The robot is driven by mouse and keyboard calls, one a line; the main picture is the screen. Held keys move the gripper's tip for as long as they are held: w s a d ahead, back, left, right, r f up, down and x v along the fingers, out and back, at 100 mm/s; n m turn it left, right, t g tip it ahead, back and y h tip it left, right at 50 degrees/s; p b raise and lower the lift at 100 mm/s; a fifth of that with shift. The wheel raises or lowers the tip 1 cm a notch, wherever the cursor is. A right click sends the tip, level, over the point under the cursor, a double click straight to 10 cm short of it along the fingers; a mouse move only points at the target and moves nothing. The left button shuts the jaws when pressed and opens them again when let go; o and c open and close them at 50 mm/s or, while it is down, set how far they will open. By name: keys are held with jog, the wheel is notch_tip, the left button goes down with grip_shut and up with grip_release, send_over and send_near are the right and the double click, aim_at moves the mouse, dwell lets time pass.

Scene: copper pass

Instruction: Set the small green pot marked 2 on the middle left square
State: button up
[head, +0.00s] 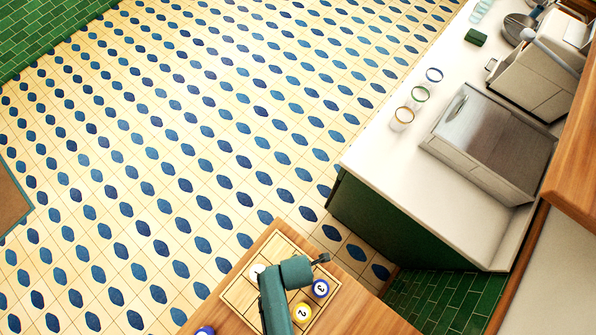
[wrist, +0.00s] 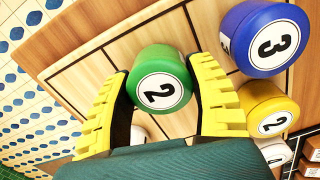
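The small green pot marked 2 (wrist: 160,80) shows in the wrist view between the two yellow fingers of my gripper (wrist: 158,85). The fingers' dark pads lie against both its sides, so my gripper looks shut on it. Its white label faces the camera. I cannot tell whether its base touches the board. In the head view my arm hides the pot. The board of squares (head: 240,297) lies on the wooden table, partly covered by my arm. The middle left square cannot be made out for sure.
A blue pot marked 3 (wrist: 265,38) and a yellow pot marked 2 (wrist: 268,108) stand close to the right finger. A white pot (head: 257,271) is on the board's left part. Another blue pot (head: 205,330) is at the table's edge. The counter (head: 400,150) is beyond.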

jog(key=o, duration=0.4)
jog(key=shift+r, duration=0.1)
notch_tip(320, 180, up, 12)
jog(key=p, duration=0.1)
jog(key=w+a+r+m+t+y, duration=0.1)
jog(key=w+r+m+t, duration=0.55)
jog(key=w+r, duration=0.7)
jog(key=w+d+r+m+t, duration=0.1)
jog(key=w+r+m+t, duration=0.3)
jog(key=r, duration=0.3)
jog(key=w+d+r+m+t, duration=0.1)
jog(key=w+r+m+t, duration=0.15)
jog(key=w+r, duration=0.45)
jog(key=shift+s+d+r+m+t+h+p, duration=0.3)
jog(key=shift+s+d+r+m+t, duration=1.1)
jog(key=shift+r, duration=4.25)
jog(key=shift+d+r+m+t+h+p, duration=0.15)
jog(key=shift+d+r+m+t+p, duration=0.25)
jog(key=shift+r+m+t, duration=2.6)
jog(key=shift+s+d+r+m+t+h+p, duration=0.25)
jog(key=shift+s+d+r+m, duration=1.35)
jog(key=shift+r, duration=6.65)
